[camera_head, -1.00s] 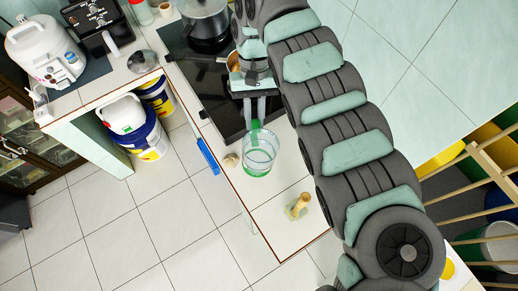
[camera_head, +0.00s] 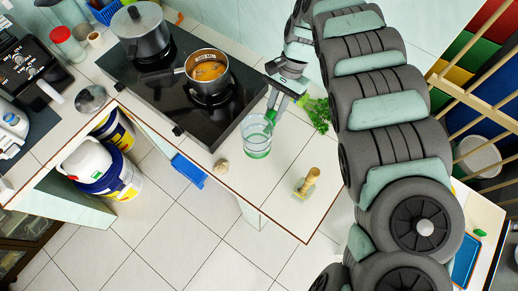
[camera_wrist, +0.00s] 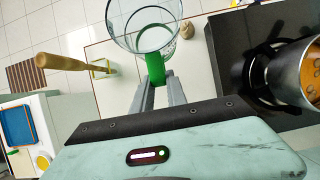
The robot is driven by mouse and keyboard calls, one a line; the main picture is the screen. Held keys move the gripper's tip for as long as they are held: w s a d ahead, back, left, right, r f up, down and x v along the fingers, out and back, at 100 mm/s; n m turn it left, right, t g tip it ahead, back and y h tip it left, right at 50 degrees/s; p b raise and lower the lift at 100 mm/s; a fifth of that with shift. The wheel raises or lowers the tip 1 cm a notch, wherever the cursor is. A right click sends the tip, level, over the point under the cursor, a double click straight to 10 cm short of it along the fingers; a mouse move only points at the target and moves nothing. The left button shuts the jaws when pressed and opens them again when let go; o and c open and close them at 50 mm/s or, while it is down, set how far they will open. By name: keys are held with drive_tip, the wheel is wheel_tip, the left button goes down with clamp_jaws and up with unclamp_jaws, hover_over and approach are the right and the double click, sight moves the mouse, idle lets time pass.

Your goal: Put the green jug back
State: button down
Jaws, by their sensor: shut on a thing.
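The green jug (camera_head: 257,137) is a clear beaker-like vessel with a green base and a green handle. In the head view it is near the right front corner of the hob, over the white counter. My gripper (camera_head: 271,108) is shut on its handle from behind. In the wrist view the jug (camera_wrist: 150,22) is beyond the fingertips, and its green handle sits between the two grey fingers of my gripper (camera_wrist: 157,84). The jug looks roughly upright and empty. I cannot tell whether its base touches the counter.
The black hob (camera_head: 226,128) carries a grey lidded pot (camera_head: 142,34) and a saucepan of orange food (camera_head: 209,71). A wooden-handled tool (camera_head: 307,184) stands on the front counter, with a small beige item (camera_head: 221,167) near the edge. Green herbs (camera_head: 318,114) lie right of the jug.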

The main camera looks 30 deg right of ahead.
wheel_tip(320, 180, down, 18)
drive_tip(key=b, duration=0.1)
drive_tip(key=shift+b, duration=0.35)
drive_tip(key=shift+f, duration=0.1)
drive_tip(key=shift+f, duration=0.15)
drive_tip(key=c, duration=1.3)
unclamp_jaws()
drive_tip(key=b+v, duration=0.1)
drive_tip(key=v, duration=1.1)
drive_tip(key=shift+r, duration=0.25)
